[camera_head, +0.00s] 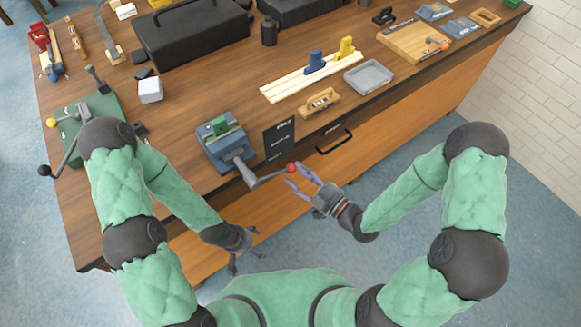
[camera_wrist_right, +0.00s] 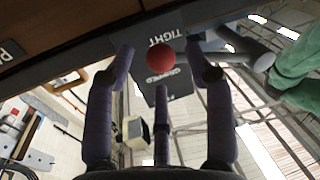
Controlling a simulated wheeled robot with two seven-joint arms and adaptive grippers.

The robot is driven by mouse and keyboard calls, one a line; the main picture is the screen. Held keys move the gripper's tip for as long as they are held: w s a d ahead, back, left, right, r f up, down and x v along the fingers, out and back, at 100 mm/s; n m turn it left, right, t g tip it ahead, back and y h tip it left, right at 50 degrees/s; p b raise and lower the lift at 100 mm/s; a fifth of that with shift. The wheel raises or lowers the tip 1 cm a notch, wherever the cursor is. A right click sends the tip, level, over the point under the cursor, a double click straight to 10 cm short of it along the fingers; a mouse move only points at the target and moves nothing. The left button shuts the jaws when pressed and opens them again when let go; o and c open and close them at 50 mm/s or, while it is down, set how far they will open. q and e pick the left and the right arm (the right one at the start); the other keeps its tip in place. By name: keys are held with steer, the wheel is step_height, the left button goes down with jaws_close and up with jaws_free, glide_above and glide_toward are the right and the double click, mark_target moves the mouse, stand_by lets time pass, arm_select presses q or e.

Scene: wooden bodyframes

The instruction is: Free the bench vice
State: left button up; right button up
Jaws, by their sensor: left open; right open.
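The blue bench vice (camera_head: 228,148) is fixed at the front edge of the wooden bench, with a green block (camera_head: 220,127) between its jaws. Its grey handle (camera_head: 262,178) reaches out to the right and ends in a red ball (camera_head: 291,167). My right gripper (camera_head: 297,176) is open with its fingers close to the red ball. In the right wrist view the red ball (camera_wrist_right: 160,55) shows between the spread finger tips; I cannot tell whether they touch it. My left gripper (camera_head: 246,254) is open and empty, low in front of the bench.
A dark sign (camera_head: 278,138) lies right of the vice; the right wrist view shows a panel reading "TIGHT" and "GRIPPED" (camera_wrist_right: 165,68). A drawer handle (camera_head: 334,141) sticks out of the bench front. A green machine (camera_head: 92,118) stands left. A wooden plane (camera_head: 319,103) and grey tray (camera_head: 369,77) lie right.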

mark_target(291, 167)
steer(key=shift+x, duration=1.95)
jaws_close()
